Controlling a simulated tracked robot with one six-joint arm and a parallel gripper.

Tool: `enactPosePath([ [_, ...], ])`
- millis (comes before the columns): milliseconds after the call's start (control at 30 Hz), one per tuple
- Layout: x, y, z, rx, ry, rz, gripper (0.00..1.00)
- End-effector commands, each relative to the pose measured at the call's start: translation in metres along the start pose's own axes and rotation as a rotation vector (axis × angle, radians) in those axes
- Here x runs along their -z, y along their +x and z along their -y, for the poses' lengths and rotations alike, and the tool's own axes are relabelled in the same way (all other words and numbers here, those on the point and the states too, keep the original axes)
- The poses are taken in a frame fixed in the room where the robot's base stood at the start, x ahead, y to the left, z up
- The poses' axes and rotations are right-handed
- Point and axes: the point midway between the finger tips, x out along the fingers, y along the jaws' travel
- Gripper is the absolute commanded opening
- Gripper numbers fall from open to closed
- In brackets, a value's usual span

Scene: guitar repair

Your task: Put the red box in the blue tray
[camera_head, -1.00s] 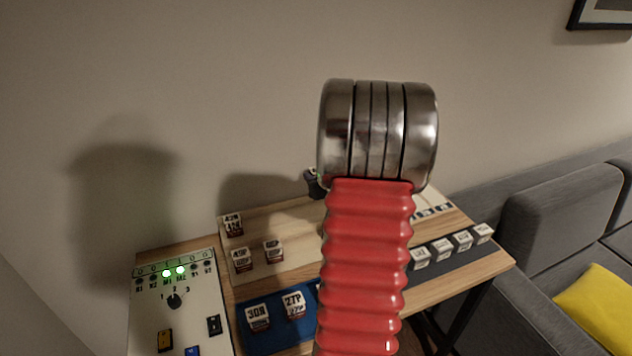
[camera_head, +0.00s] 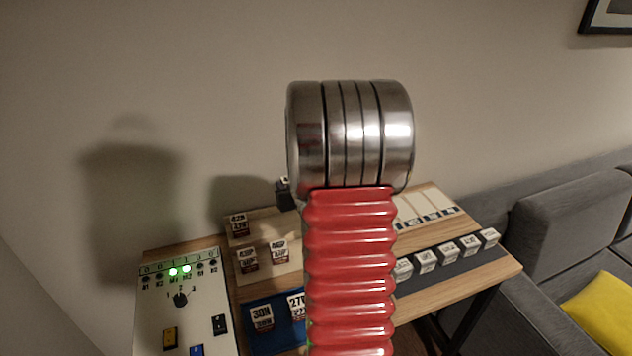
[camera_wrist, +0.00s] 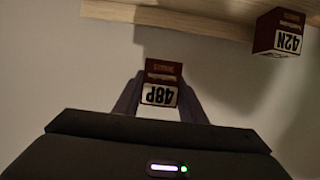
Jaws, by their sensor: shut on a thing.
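A small box with dark red sides and a white label reading 48P (camera_wrist: 163,70) is held between the two dark fingers of my gripper (camera_wrist: 160,92) in the wrist view. The label shows upside down, and a pale surface lies behind it. In the head view a dark part of my gripper shows left of my red arm, over the back of the table; the arm hides the rest and the held box. The blue tray (camera_head: 281,314) lies at the table's front, partly hidden by my arm. Boxes labelled 30N (camera_head: 262,318) and 27P (camera_head: 297,306) stand in it.
A beige tray (camera_head: 262,237) behind the blue one holds several labelled boxes; one reads 42N (camera_wrist: 280,35). A dark strip (camera_head: 455,262) at right bears several white-labelled boxes. A control panel (camera_head: 160,310) with two green lights stands at left.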

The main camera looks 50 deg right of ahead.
Motion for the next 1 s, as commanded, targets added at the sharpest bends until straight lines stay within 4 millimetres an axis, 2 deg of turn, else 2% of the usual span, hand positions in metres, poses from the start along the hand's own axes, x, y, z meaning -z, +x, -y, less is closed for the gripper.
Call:
enactPosePath([
  [33,0.0,0.001,0.021,0.018,-0.006,0.0,0.12],
  [100,-0.001,0.0,0.046,0.038,-0.014,0.0,0.12],
  [467,-0.009,-0.014,0.173,0.156,-0.064,0.003,0.12],
  [767,-0.02,-0.043,0.278,0.279,-0.115,0.005,0.12],
  [1000,-0.032,-0.078,0.359,0.392,-0.163,0.007,0.12],
])
